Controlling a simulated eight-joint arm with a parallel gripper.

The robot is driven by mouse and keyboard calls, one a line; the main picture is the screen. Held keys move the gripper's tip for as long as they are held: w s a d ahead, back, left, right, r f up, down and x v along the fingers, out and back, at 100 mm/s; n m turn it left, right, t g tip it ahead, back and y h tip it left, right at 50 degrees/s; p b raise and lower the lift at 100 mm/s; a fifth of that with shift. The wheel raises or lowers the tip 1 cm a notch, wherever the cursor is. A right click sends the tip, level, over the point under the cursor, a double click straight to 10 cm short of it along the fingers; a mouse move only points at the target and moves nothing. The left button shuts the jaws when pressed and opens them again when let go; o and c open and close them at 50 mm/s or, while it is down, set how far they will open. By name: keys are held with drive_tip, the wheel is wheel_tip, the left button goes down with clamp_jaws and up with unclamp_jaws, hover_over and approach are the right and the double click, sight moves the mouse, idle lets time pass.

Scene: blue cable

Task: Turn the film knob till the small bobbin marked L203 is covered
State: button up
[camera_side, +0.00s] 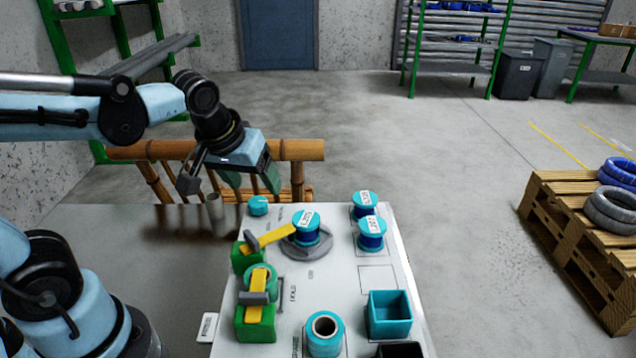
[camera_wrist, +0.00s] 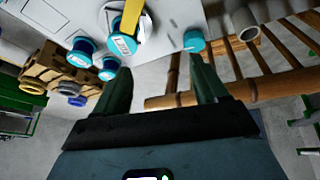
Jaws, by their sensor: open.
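The teal film knob (camera_side: 258,205) stands on the far left of the light grey panel (camera_side: 335,290); it also shows in the wrist view (camera_wrist: 193,41). A small blue bobbin with teal ends (camera_side: 306,230) sits on a grey round base, a yellow arm (camera_side: 275,236) reaching its edge. Its label looks like L203, but is hard to read. It shows uncovered in the wrist view (camera_wrist: 122,45). My gripper (camera_side: 256,190) is open and empty, apart from the knob. In the wrist view the knob lies beyond my fingertips (camera_wrist: 164,65), nearer the right one.
Two more labelled bobbins (camera_side: 364,205) (camera_side: 371,235) stand at the panel's right. A second yellow arm on a green block (camera_side: 255,323), a teal spool (camera_side: 325,333) and a teal open box (camera_side: 389,314) are nearer. A bamboo rail (camera_side: 300,150) stands behind my gripper.

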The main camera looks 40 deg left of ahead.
sight(258, 201)
drive_tip(key=w+a+f+n+g+y, duration=0.2)
drive_tip(key=w+a+n+g+y, duration=0.15)
drive_tip(key=w+n, duration=0.6)
drive_tip(key=s+a+f, duration=0.1)
drive_tip(key=a+f, duration=0.1)
drive_tip(key=f, duration=0.1)
drive_tip(key=a+f+n, duration=0.1)
drive_tip(key=f, duration=0.3)
drive_tip(key=s+a+f+n+g, duration=0.1)
drive_tip(key=a+f, duration=0.1)
drive_tip(key=f, duration=0.2)
drive_tip(key=shift+s+a, duration=0.3)
drive_tip(key=shift+r, duration=0.1)
drive_tip(key=shift+c, duration=0.4)
drive_tip(key=c, duration=1)
